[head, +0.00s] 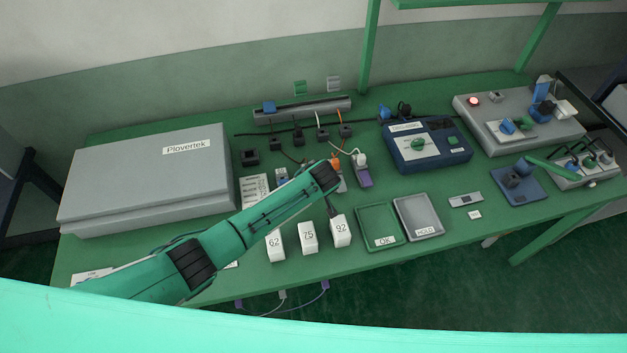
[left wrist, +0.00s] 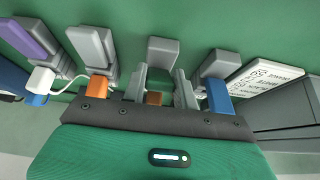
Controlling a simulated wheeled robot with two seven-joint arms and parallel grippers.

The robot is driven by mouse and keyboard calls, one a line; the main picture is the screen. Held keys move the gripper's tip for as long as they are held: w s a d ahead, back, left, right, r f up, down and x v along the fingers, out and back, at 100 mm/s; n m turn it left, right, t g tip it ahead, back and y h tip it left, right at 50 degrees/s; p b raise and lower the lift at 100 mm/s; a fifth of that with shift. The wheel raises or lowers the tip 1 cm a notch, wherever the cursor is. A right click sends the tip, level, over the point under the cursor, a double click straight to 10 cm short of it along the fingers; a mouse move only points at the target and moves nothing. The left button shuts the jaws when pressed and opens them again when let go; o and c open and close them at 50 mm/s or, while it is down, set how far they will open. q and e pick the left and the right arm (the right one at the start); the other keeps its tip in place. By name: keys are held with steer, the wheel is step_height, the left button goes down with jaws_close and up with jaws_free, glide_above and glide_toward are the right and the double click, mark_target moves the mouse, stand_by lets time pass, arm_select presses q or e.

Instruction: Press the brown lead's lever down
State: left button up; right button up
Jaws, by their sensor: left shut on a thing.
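My left gripper (left wrist: 160,82) reaches down to the row of grey lever blocks on the green table. Its two grey fingers stand on either side of a small brown piece (left wrist: 153,98), which looks like the brown lead's lever, and it is shut on it. A grey block (left wrist: 163,52) stands just beyond the fingers. How far the lever is tilted is hidden by the gripper body. In the head view my left arm covers this spot. An orange piece (left wrist: 97,87) with its grey block is on the left, a blue piece (left wrist: 217,95) on the right. My right gripper is not in view.
A purple block (left wrist: 35,40) and a white plug (left wrist: 40,80) lie further left in the wrist view. A printed card (left wrist: 265,76) lies at right. In the head view, white numbered boxes (head: 308,238) and a green OK tray (head: 381,222) stand near the front edge.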

arm_select(q)
steer(key=shift+s+f+t, duration=0.15)
steer(key=shift+f+t, duration=0.05)
steer(key=shift+t, duration=0.2)
stand_by(0.3)
steer(key=o, duration=1)
steer(key=shift+d+b+v, duration=0.1)
steer(key=shift+b+v, duration=0.7)
steer(key=shift+v, duration=2.65)
steer(key=shift+d+b+v, duration=0.15)
steer(key=shift+b+v, duration=0.65)
steer(key=shift+v, duration=2.65)
steer(key=shift+f, duration=0.1)
